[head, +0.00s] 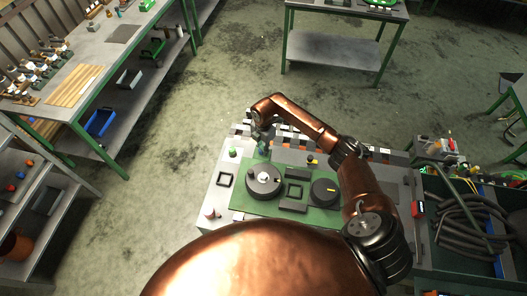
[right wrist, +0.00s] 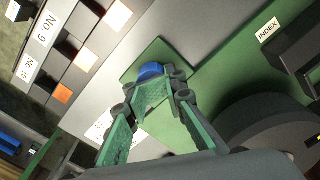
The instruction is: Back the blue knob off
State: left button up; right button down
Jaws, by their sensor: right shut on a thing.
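The blue knob (right wrist: 150,70) shows in the right wrist view, on or just above a small green square plate (right wrist: 140,55). My right gripper (right wrist: 152,86) is shut on it, with the two green fingers closing from either side. The fingers and pads hide the near part of the knob, so I cannot tell whether it still touches the plate. In the head view my right gripper (head: 262,149) points down at the back edge of the green mat, and the knob is too small to tell there. My left gripper is not in view.
Numbered grey, orange and dark blocks (right wrist: 68,40) line the back. An INDEX label (right wrist: 268,29) sits on green at right. Coiled hoses (head: 465,215) lie at the right.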

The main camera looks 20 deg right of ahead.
jog(key=n+b, duration=0.1)
jog(key=n, duration=0.1)
jog(key=w+n+b, duration=0.1)
jog(key=n+b, duration=0.1)
jog(key=shift+w+a+r+n, duration=0.1)
jog(key=shift+r+n, duration=0.1)
jog(key=shift+n, duration=0.1)
jog(key=n+b, duration=0.1)
jog(key=n, duration=0.1)
jog(key=n+b, duration=0.2)
jog(key=n, duration=0.1)
jog(key=shift+a+f+n+b, duration=0.1)
jog(key=shift+a+n+b, duration=0.15)
jog(key=shift+n+b, duration=0.1)
jog(key=n+b, duration=0.3)
jog(key=n, duration=0.1)
jog(key=shift+f+n+b, duration=0.1)
jog(key=shift+n+b, duration=0.9)
jog(key=shift+n, duration=1.05)
jog(key=c, duration=2)
grip_release()
jog(key=shift+s+a, duration=0.1)
jog(key=shift+s, duration=0.15)
jog(key=o, duration=0.4)
jog(key=shift+w+d, duration=0.1)
jog(key=shift+d, duration=0.1)
jog(key=shift+d, duration=0.1)
